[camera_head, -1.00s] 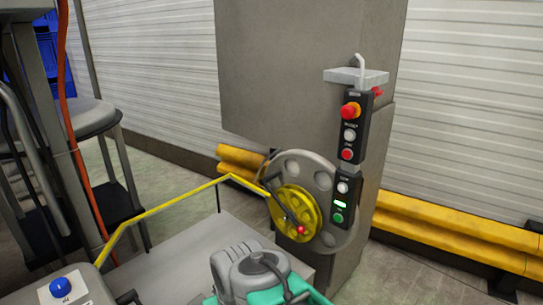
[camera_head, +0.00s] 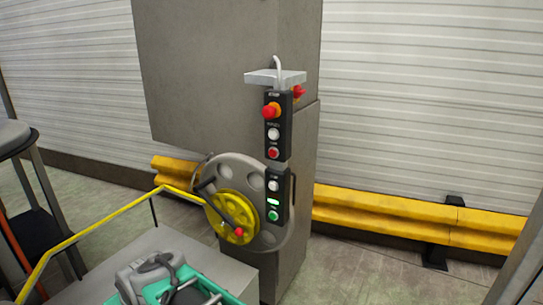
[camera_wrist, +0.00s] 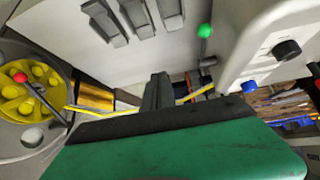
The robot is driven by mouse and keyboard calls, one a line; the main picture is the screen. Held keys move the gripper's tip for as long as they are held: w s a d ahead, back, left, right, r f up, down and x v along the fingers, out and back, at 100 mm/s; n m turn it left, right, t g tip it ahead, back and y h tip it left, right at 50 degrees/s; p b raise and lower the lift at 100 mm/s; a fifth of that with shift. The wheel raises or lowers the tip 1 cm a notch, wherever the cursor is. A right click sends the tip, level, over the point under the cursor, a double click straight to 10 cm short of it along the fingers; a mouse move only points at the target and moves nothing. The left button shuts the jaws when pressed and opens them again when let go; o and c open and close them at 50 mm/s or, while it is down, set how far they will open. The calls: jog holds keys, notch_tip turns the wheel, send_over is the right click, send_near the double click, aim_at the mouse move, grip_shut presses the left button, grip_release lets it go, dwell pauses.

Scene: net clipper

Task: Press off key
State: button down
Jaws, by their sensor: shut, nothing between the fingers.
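A black control panel (camera_head: 274,155) hangs on the side of a grey cabinet. From top to bottom it carries a red mushroom button (camera_head: 271,111), a white button (camera_head: 274,133), a red button (camera_head: 273,152), another white button (camera_head: 273,186), a lit green indicator (camera_head: 273,202) and a green button (camera_head: 273,216). The labels are too small to read, so I cannot tell which is the off key. My gripper (camera_wrist: 157,90) shows as dark fingers in the wrist view, shut and empty. The panel's buttons are not identifiable there, and the gripper appears apart from everything.
A yellow wheel with a red-knobbed crank (camera_head: 232,217) stands left of the panel and also shows in the wrist view (camera_wrist: 32,92). A yellow rail (camera_head: 110,222) crosses the left. The wrist view shows a blue button (camera_wrist: 249,87) and black knob (camera_wrist: 287,50).

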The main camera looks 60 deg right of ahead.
jog(key=w+d+r+m+t+h, duration=0.1)
jog(key=w+d+r+t+h, duration=0.3)
jog(key=d, duration=0.5)
jog(key=w+d+r+m+t+h, duration=0.1)
jog(key=w+d+r+t, duration=0.4)
jog(key=d, duration=0.5)
jog(key=s+d+r+m+g+h, duration=0.1)
jog(key=s+d+r+m+h, duration=0.3)
jog(key=s+d+h, duration=0.3)
jog(key=s+d+r+m+g+h+b, duration=0.1)
jog(key=s+d+r+m+h, duration=0.3)
jog(key=s+d+h, duration=0.3)
jog(key=d+h, duration=0.1)
jog(key=d, duration=0.3)
jog(key=shift+s+d+r+m, duration=0.15)
jog(key=shift+d+r+m, duration=0.05)
jog(key=shift+d+m, duration=0.2)
jog(key=b, duration=0.3)
send_near(273, 153)
jog(key=w+d+r, duration=0.2)
jog(key=w+r, duration=0.2)
jog(key=shift+r, duration=0.25)
jog(key=shift+w+d, duration=0.1)
jog(key=shift+d, duration=0.1)
jog(key=shift+d, duration=0.35)
